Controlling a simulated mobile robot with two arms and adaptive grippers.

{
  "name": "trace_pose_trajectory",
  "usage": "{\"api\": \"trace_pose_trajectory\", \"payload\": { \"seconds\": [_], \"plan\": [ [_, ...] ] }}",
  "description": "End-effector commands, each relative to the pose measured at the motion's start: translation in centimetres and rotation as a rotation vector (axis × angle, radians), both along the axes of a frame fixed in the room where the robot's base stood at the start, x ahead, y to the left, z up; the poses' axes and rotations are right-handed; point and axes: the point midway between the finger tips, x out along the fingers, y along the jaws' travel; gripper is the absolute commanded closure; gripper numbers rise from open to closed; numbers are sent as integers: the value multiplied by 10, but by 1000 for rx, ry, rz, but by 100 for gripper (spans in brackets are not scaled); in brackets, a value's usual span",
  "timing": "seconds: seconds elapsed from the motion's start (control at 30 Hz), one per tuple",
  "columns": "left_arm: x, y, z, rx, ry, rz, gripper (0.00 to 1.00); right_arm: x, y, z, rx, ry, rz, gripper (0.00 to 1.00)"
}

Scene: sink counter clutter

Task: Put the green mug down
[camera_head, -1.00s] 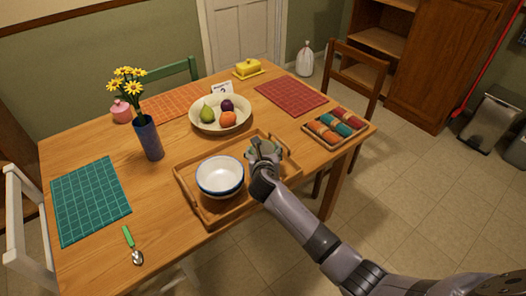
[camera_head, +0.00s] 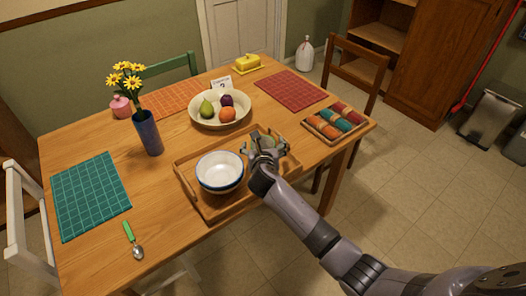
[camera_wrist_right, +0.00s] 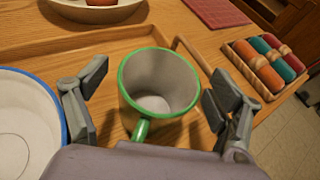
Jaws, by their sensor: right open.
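The green mug is pale inside with a green rim and green handle. It stands upright in the right wrist view (camera_wrist_right: 160,80), on the wooden tray (camera_head: 184,182), to the right of the white bowl with a blue rim (camera_head: 220,170). In the head view my gripper mostly hides the mug. My right gripper (camera_head: 264,146) is open, one finger on each side of the mug; the fingers also show in the right wrist view (camera_wrist_right: 160,105), with gaps between them and the mug's wall. The mug is empty. My left gripper is not in view.
The bowl (camera_wrist_right: 25,120) is close beside the left finger. Behind the tray is a fruit bowl (camera_head: 205,123); to the right is a box of rolled napkins (camera_head: 334,124). A blue vase (camera_head: 148,134) with yellow flowers stands at the left.

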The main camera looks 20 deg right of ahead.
Motion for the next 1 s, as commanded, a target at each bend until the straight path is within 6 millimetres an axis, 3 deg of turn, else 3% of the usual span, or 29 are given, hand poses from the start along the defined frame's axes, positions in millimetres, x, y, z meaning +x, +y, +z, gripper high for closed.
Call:
{"api": "trace_pose_trajectory", "payload": {
  "seconds": [0.5,0.7,1.0],
  "plan": [
    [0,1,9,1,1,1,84,-87,25,36,-1,2,2,14],
    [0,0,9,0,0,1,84,-103,29,43,-2,1,1,14],
    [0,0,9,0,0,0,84,-105,30,44,-2,3,0,14]
  ]
}}
